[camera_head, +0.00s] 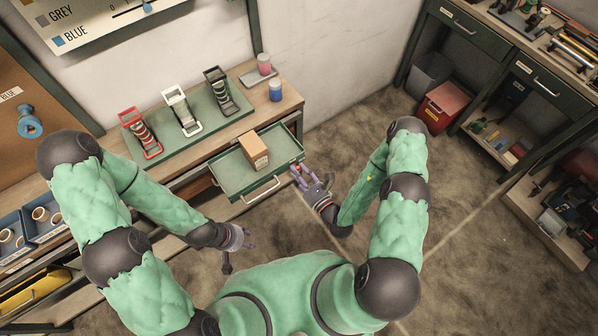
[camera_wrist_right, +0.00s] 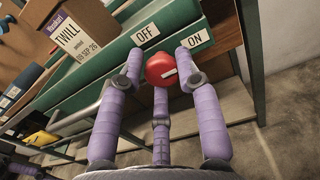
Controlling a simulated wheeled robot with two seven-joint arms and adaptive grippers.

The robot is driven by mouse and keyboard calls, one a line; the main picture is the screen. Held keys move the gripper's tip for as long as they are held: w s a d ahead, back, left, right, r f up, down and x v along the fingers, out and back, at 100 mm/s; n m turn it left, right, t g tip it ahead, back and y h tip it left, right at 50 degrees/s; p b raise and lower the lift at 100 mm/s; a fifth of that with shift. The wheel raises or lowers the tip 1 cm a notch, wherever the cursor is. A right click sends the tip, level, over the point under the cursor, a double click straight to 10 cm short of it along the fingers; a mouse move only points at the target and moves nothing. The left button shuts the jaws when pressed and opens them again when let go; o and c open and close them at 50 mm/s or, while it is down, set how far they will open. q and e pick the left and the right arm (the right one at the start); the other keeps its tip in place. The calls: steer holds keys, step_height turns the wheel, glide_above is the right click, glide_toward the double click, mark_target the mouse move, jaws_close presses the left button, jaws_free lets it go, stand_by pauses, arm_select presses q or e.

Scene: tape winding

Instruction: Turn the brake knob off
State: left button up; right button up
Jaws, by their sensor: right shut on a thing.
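The round red brake knob (camera_wrist_right: 160,68) is on the front of the green drawer tray, between an OFF label (camera_wrist_right: 146,33) and an ON label (camera_wrist_right: 196,41). Its white mark slants toward the ON side. My right gripper (camera_wrist_right: 163,82) has its purple fingers around the knob and is shut on it. In the head view, my right gripper (camera_head: 300,174) is at the right front corner of the open green drawer (camera_head: 234,186). My left gripper (camera_head: 238,248) hangs open and empty in front of the bench.
A cardboard box labelled TWILL (camera_head: 253,150) stands in the drawer. Behind it, a green tray (camera_head: 196,138) holds red, white and black winding stands. A blue spool (camera_head: 275,90) and a pink spool (camera_head: 264,63) stand at the back right.

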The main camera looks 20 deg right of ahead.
steer(key=shift+r, duration=0.15)
steer(key=n+p, duration=0.3)
steer(key=n, duration=0.1)
steer(key=shift+r, duration=0.15)
steer(key=n+p, duration=0.3)
steer(key=n, duration=0.1)
steer(key=shift+w+n, duration=0.1)
steer(key=shift+n, duration=0.2)
steer(key=n+p, duration=0.2)
steer(key=n, duration=0.2)
steer(key=shift+n, duration=0.3)
jaws_close()
steer(key=n, duration=0.1)
steer(key=n+p, duration=0.1)
steer(key=n, duration=0.2)
steer(key=shift+f+n+p, duration=0.25)
steer(key=shift+n+p, duration=0.05)
steer(key=shift+a+f, duration=0.1)
steer(key=o, duration=1.1)
jaws_free()
